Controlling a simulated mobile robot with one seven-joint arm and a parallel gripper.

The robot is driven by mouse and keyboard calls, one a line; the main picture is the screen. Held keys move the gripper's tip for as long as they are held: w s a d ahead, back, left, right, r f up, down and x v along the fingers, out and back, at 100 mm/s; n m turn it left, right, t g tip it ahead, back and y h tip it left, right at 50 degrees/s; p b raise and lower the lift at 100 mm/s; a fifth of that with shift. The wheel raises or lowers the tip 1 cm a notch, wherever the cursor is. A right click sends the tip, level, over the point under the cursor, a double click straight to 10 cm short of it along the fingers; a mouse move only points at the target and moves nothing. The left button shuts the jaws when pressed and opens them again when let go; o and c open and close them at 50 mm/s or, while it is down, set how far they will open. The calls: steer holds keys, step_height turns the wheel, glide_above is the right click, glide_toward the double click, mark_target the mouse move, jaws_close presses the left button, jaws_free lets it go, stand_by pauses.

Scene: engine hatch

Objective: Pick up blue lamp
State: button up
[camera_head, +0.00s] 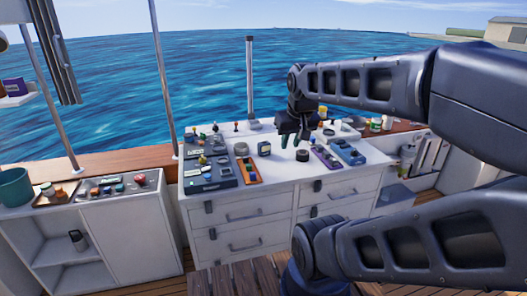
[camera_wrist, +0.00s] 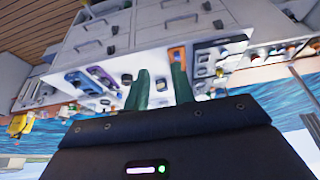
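A blue object (camera_head: 347,152), perhaps the blue lamp, lies on the right part of the white counter top; it is too small to identify surely. It also shows at the left in the upside-down wrist view (camera_wrist: 80,83). My gripper (camera_head: 292,140) hangs above the middle of the counter, to the left of the blue object. In the wrist view its two green fingers (camera_wrist: 161,88) are apart, with nothing held between them. The gripper's height above the counter is hard to judge.
A purple object (camera_head: 325,157) lies just left of the blue one. A black round item (camera_head: 302,156) stands nearer the middle. Bottles and jars (camera_head: 376,124) stand at the right.

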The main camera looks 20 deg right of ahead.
steer(key=o, duration=0.8)
steer(key=shift+w, duration=0.1)
